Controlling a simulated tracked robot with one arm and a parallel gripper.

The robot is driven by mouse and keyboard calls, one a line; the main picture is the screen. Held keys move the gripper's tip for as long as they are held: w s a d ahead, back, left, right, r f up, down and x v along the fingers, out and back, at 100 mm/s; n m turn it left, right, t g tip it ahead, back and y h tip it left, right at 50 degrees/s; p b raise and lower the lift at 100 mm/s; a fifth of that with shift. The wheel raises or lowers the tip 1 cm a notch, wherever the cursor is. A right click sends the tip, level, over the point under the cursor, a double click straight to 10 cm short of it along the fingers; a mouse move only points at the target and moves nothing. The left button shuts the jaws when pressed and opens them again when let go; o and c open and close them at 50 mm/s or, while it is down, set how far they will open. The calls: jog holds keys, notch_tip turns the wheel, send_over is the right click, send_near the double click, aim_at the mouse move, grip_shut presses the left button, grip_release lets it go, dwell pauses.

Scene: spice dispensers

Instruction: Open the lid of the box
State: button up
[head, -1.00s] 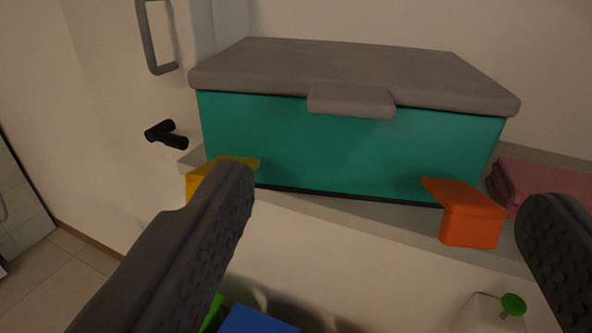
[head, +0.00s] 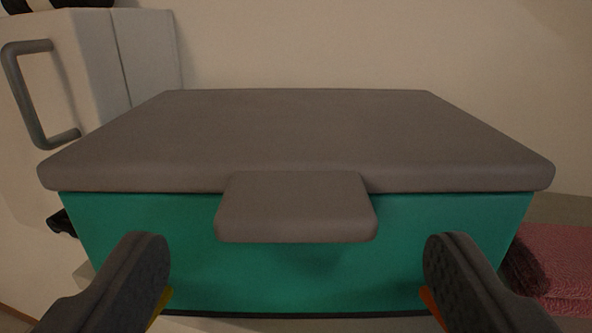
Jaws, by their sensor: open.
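The box (head: 400,265) has a teal body and stands on a shelf. Its grey lid (head: 300,130) lies flat and closed on top. A grey tab (head: 296,208) juts from the middle of the lid's front edge. My gripper (head: 297,268) is open and empty in front of the box. Its two dark fingers are wide apart, left and right of the tab and a little lower in the picture. I see no contact with the box.
A folded pink cloth (head: 558,262) lies to the right of the box. A pale cabinet with a grey handle (head: 40,95) stands at the left. Slivers of a yellow thing (head: 160,306) and an orange thing (head: 432,303) show beside my fingers. A plain wall rises behind.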

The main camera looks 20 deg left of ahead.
aim_at(295, 233)
jog(key=shift+x, duration=1.7)
